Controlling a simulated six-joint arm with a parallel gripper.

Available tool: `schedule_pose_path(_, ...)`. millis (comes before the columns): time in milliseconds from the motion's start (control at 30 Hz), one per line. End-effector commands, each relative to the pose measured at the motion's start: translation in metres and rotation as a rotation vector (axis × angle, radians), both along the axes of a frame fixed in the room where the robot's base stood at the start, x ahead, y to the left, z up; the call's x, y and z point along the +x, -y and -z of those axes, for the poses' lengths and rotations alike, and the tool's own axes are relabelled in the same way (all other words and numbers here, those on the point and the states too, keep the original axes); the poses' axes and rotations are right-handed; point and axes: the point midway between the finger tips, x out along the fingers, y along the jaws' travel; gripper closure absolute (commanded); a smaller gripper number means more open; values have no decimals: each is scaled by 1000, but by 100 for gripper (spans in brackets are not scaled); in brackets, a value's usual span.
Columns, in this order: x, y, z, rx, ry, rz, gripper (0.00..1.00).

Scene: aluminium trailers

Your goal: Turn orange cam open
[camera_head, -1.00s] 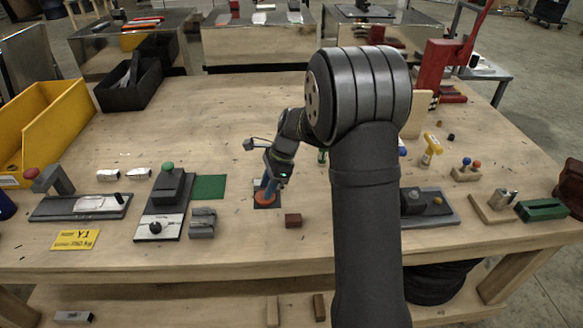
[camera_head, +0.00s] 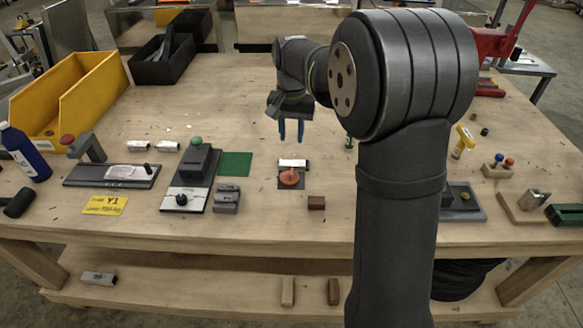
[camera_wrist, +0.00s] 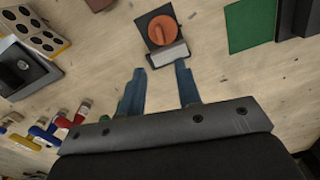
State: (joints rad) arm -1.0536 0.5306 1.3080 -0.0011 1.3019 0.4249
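The orange cam (camera_head: 290,177) is a round orange knob on a dark square base plate on the bench, with a light metal block (camera_head: 293,163) at the plate's far edge. In the wrist view the orange cam (camera_wrist: 163,31) shows its raised grip bar, and the metal block (camera_wrist: 166,54) lies between it and the fingers. My gripper (camera_head: 291,139) hangs above the bench, behind the cam in the head view. Its two blue fingers (camera_wrist: 160,72) are apart with nothing between them, and do not touch the cam.
A green mat (camera_head: 235,164) and a clamp fixture (camera_head: 194,165) stand left of the cam. A small red-brown block (camera_head: 316,203) lies close by at its front right. A yellow bin (camera_head: 70,95) is at the far left. The bench behind the cam is mostly clear.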

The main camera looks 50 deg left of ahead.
Motion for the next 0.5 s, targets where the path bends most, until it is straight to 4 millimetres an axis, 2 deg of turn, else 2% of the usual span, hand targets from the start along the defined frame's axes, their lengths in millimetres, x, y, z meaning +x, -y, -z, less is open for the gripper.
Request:
schedule_pose_path(33, 0, 1, 13, -5, -3, 1, 69)
schedule_pose_path(300, 0, 1, 73, -4, -3, 2, 69)
schedule_pose_path(500, 0, 1, 108, -2, -2, 2, 69)
